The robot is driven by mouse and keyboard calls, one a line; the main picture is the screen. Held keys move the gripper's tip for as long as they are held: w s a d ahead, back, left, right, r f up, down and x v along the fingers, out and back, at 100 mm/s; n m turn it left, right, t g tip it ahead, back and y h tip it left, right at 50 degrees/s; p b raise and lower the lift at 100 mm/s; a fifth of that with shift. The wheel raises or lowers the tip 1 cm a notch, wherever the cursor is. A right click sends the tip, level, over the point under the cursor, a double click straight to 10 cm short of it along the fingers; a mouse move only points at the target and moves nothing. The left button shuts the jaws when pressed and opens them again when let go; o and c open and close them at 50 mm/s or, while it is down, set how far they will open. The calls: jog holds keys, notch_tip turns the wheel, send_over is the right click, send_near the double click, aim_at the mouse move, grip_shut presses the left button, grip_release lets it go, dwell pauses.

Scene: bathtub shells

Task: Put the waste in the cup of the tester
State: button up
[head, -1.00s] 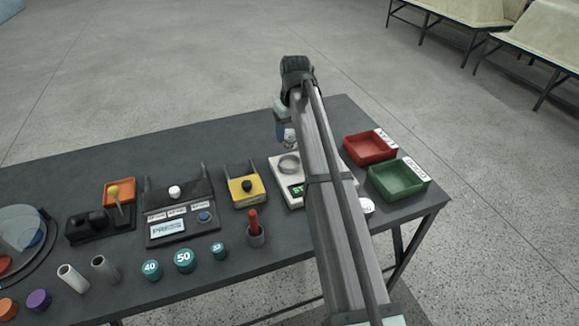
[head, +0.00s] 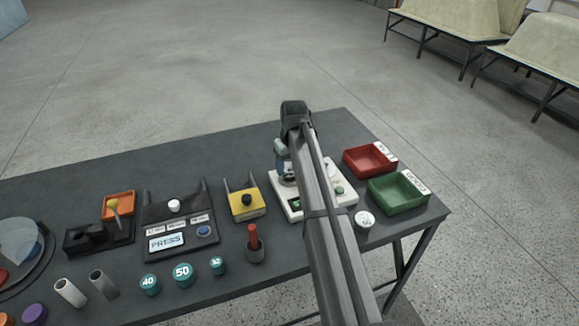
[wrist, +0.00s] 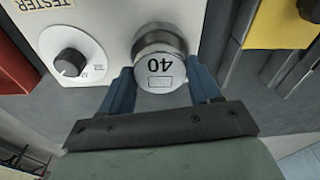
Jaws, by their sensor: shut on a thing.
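The tester (head: 297,212) is a white box near the right end of the table, partly hidden by my arm. In the wrist view its white panel (wrist: 105,22) shows the word TESTER and a black knob. My gripper (wrist: 160,85) is pointing down over the tester; it also shows in the head view (head: 284,170). Its blue fingers are shut on a round grey-white piece (wrist: 160,72) marked 40. A metal rim (wrist: 158,35) shows around the far side of the piece, at the tester's cup. I cannot tell whether the piece rests in the cup. Nothing in view is labelled clearly as waste.
A red tray (head: 345,160) and a green tray (head: 372,195) stand right of the tester. A white disc (head: 365,219) lies in front. A yellow box (head: 245,210) stands left of the tester. Teal weights (head: 182,273) and a red-handled tool (head: 254,240) are nearer.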

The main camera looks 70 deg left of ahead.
aim_at(292, 170)
jog(key=shift+f, duration=0.35)
jog(key=shift+f, duration=0.1)
jog(key=o, duration=1.2)
notch_tip(292, 170, up, 12)
jog(key=d, duration=0.1)
jog(key=shift+w+d, duration=0.15)
jog(key=shift+d, duration=0.05)
